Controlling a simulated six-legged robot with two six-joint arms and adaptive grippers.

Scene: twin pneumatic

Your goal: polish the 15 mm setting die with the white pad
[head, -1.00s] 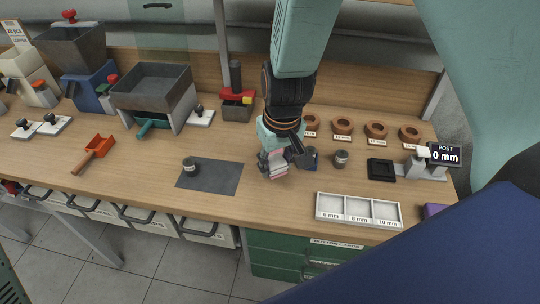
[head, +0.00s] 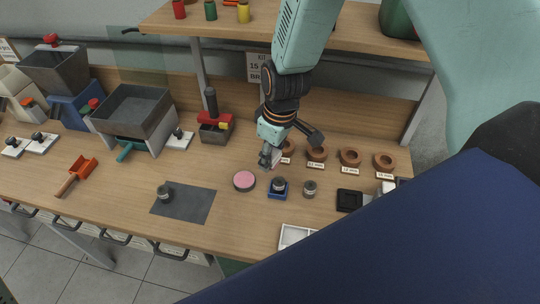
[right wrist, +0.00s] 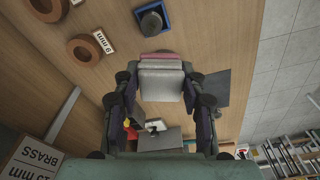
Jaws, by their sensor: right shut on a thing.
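My right gripper (head: 270,156) is shut on the white pad (right wrist: 162,82), which the right wrist view shows as a pale block between the fingers. It hangs above the bench, behind a round pink disc (head: 244,181) in the head view. Small metal dies stand on the bench: one (head: 279,183) on a blue block (head: 278,194), one (head: 310,187) just right of it, and one (head: 165,191) on the dark grey mat (head: 190,205). I cannot read which die is the 15 mm one. The left gripper is out of view.
Several brown rings (head: 317,153) with size labels stand along the back right. A black square holder (head: 349,200) and a white tray (head: 294,235) lie to the right. A red-topped press (head: 215,124), a grey hopper (head: 135,110) and an orange scoop (head: 76,175) are left.

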